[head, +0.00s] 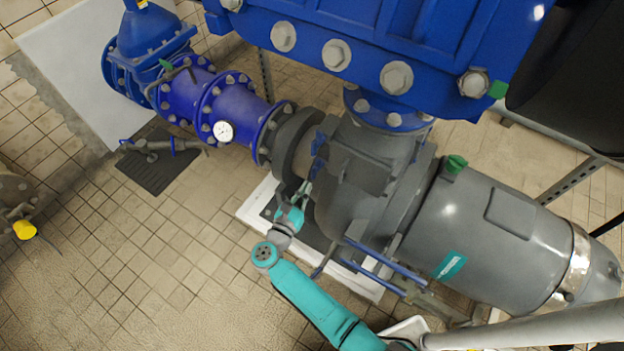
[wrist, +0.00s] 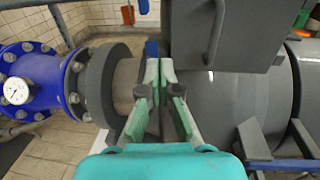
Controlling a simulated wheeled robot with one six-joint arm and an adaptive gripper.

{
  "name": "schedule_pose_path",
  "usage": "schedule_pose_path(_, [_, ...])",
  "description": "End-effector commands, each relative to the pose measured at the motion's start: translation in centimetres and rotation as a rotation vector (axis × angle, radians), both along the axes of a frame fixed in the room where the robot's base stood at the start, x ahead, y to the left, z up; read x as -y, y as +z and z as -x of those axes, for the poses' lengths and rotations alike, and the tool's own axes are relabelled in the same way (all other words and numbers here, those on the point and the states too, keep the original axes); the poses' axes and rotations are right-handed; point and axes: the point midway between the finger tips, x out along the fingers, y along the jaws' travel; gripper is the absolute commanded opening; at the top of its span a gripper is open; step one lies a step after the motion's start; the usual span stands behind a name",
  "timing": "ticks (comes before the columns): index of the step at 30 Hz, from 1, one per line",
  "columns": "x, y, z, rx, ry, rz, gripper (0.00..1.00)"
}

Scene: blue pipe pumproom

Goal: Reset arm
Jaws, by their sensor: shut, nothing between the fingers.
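My arm is teal and reaches from the bottom of the head view toward the grey pump. My gripper (head: 303,190) is beside the pump's grey flange and casing in the head view. In the wrist view my gripper (wrist: 160,72) is shut, with its pale green-lined fingers together at the tips and nothing between them. Behind the fingers are the grey pipe neck and the grey pump casing (wrist: 245,95). I cannot tell whether the fingertips touch the pump.
The grey pump motor (head: 490,230) lies to the right. A blue pipe (head: 235,110) with a white gauge (head: 223,131) runs to the upper left. Blue bars (head: 388,262) stand close to the right of my arm. The tiled floor (head: 130,260) at left is mostly clear.

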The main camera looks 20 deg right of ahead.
Motion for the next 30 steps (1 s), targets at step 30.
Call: schedule_pose_path(30, [2.9, 2.4, 8.9, -0.178, 0.123, 0.47, 0.0])
